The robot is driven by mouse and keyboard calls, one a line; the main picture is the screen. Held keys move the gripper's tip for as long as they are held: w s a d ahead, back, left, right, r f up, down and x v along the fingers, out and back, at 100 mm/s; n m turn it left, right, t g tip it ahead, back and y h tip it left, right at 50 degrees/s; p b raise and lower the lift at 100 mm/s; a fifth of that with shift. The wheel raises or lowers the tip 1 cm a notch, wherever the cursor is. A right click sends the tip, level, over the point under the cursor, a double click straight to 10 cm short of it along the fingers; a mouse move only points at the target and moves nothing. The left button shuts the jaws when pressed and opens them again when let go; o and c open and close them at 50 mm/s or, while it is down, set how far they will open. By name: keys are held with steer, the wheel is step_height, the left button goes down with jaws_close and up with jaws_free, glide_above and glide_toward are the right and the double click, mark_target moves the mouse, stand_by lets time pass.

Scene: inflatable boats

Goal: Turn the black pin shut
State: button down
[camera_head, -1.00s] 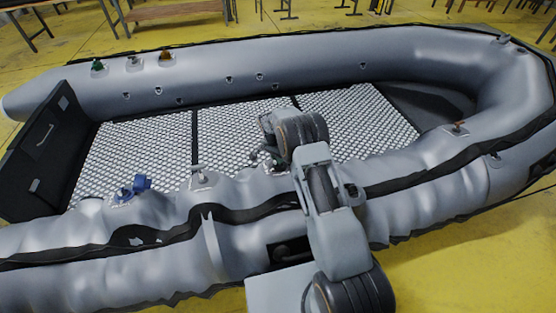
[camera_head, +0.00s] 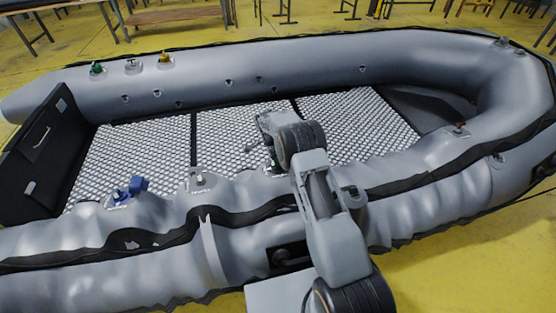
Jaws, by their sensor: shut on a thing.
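My gripper (camera_head: 270,157) hangs beneath my wrist at the inner edge of the near grey tube (camera_head: 250,198), beside the boat's floor. It is shut on a small dark thing, taken to be the black pin. My arm hides most of the fingers and the pin. How far the pin is turned cannot be seen.
The near tube, wrinkled, carries a blue fitting (camera_head: 135,186) and a pale fitting (camera_head: 200,180). The far tube (camera_head: 300,60) carries green (camera_head: 97,69), pale (camera_head: 132,66) and yellow (camera_head: 165,62) fittings. The patterned floor (camera_head: 235,135) is clear. A black transom (camera_head: 35,165) closes the left end.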

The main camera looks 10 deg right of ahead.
stand_by(0.4)
steer(key=c, duration=1.2)
jaws_free()
steer(key=shift+o, duration=0.2)
steer(key=shift+r, duration=0.1)
steer(key=p+v, duration=0.3)
steer(key=v, duration=1)
steer(key=shift+r, duration=0.3)
steer(key=shift+w, duration=0.1)
